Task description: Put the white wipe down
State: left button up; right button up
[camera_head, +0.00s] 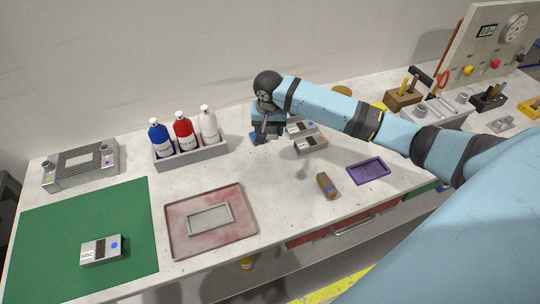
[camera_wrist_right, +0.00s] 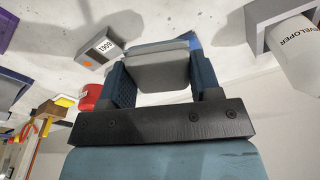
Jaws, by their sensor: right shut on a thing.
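My right gripper (camera_head: 266,132) is low over the back middle of the table, right of the bottle rack. In the right wrist view, my right gripper (camera_wrist_right: 160,78) is shut on a pale grey folded block (camera_wrist_right: 160,72), which looks like the white wipe in shadow. Its upper edge looks blue-grey. In the head view the gripper hides most of it, and I cannot tell whether it touches the table. A small blue patch (camera_head: 256,139) shows at the gripper's tips, and blue (camera_wrist_right: 193,40) also shows behind the held block. My left gripper is out of view.
A grey rack (camera_head: 190,157) with blue, red and white bottles stands left of the gripper. A purple tray (camera_head: 368,171), brown block (camera_head: 326,185), reddish tray (camera_head: 247,230) and green mat (camera_head: 60,225) lie nearer. Bare tabletop shows between them.

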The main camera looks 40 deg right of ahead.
send_over(269, 162)
notch_tip(269, 162, down, 8)
jog(key=shift+s+f, duration=0.1)
jog(key=shift+f, duration=2.35)
jog(key=shift+f, duration=0.1)
jog(key=o, duration=0.8)
jog(key=r, duration=0.8)
jog(key=s+a+r, duration=0.1)
jog(key=r, duration=0.3)
jog(key=shift+s+r, duration=0.1)
